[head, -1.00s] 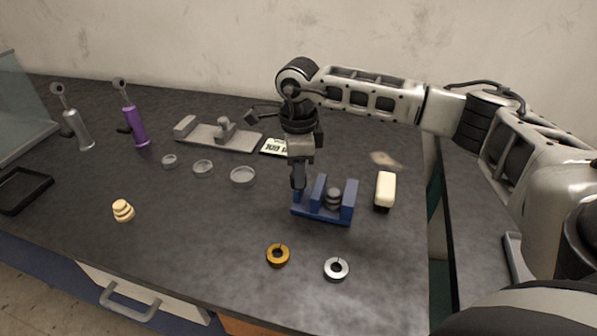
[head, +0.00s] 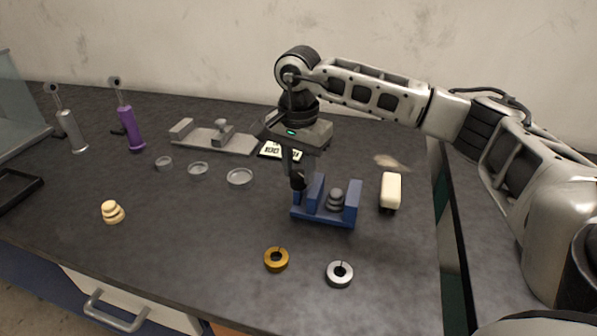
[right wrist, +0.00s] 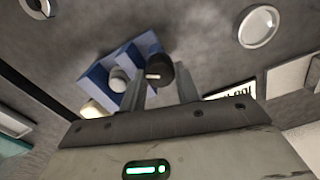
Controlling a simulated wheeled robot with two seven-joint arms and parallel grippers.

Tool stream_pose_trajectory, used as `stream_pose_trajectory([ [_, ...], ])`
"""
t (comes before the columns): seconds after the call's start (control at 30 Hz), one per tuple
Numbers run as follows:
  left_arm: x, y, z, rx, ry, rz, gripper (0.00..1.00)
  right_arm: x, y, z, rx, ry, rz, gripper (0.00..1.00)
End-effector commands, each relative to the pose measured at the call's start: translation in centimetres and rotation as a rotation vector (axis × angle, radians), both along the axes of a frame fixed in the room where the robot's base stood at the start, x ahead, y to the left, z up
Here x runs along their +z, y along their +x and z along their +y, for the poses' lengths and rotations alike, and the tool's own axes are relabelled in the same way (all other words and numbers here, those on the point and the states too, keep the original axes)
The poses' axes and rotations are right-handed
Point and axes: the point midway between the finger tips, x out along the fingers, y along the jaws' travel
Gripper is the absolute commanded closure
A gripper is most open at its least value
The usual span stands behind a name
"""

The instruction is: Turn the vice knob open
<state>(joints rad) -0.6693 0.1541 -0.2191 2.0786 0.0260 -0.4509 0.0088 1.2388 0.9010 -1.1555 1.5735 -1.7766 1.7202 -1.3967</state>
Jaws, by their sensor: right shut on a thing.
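The blue vice (head: 324,217) stands on the dark table, right of the middle in the head view. It also shows in the right wrist view (right wrist: 101,75). Its round black knob (right wrist: 159,70) is on its left side and sits between my right gripper's two fingers (right wrist: 161,88). In the head view my right gripper (head: 296,172) comes down from above onto the black knob (head: 298,181) and is shut on it. A grey rounded piece (head: 335,198) stands between the vice's jaws. My left gripper is not in view.
A cream block (head: 390,189) stands close right of the vice. A gold ring (head: 276,260) and a silver ring (head: 340,274) lie in front. A grey fixture (head: 214,138), a label card (head: 281,151) and shallow dishes (head: 240,178) lie behind and left.

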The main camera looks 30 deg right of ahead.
Motion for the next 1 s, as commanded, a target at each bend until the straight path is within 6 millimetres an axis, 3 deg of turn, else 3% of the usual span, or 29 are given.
stream_pose_trajectory([
  [0.5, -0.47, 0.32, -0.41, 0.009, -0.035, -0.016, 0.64, 0.07, 0.05, 0.03, 0.412, 0.002, -0.003, 0.91],
  [1.0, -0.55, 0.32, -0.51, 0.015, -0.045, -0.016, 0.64, 0.17, 0.03, 0.03, 0.544, 0.002, -0.002, 0.91],
])
